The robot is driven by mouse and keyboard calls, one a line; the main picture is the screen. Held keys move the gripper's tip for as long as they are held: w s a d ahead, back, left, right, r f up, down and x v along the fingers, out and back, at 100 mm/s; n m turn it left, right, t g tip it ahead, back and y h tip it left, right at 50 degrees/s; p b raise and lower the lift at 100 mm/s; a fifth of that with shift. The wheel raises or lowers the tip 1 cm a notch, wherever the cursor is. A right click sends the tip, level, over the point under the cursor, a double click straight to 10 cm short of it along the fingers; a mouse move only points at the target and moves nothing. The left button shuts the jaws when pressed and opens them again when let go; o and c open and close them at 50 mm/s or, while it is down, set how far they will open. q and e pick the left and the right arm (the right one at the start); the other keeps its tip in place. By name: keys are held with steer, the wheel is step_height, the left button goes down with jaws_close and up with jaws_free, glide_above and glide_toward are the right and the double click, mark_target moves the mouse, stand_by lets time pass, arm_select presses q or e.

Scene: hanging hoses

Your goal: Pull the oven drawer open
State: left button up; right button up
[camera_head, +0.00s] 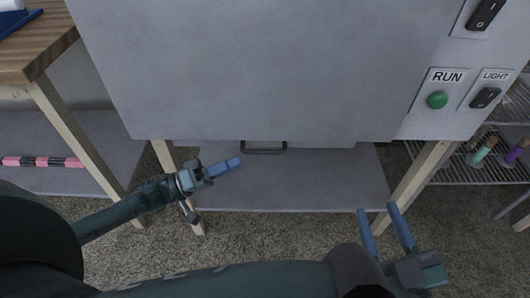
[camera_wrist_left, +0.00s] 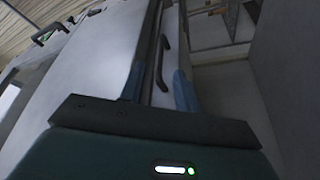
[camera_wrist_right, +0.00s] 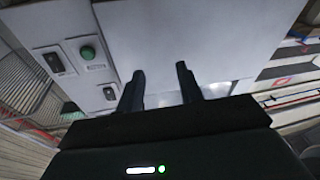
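The grey oven (camera_head: 250,70) fills the upper middle of the head view. The dark drawer handle (camera_head: 264,151) sits at its lower edge. My left gripper (camera_head: 238,163) is left of the handle and points towards it. In the left wrist view its two blue fingers (camera_wrist_left: 158,85) are apart, and the handle (camera_wrist_left: 165,55) appears between them, ahead of the tips; I cannot tell the exact gap. My right gripper (camera_head: 377,208) is open and empty in front of the lower right of the oven. Its spread fingers also show in the right wrist view (camera_wrist_right: 160,72).
A green RUN button (camera_head: 437,100) and black LIGHT switch (camera_head: 485,98) are at the oven's right. A wooden table (camera_head: 35,45) stands left. A grey shelf (camera_head: 300,185) lies under the oven between wooden legs. A wire rack (camera_head: 500,165) with bottles stands right.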

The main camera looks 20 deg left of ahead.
mark_target(263, 152)
arm_select(q)
steer(key=b+x, duration=0.1)
steer(key=x, duration=0.7)
steer(key=shift+w+d, duration=0.2)
steer(key=shift+d, duration=0.1)
jaws_close()
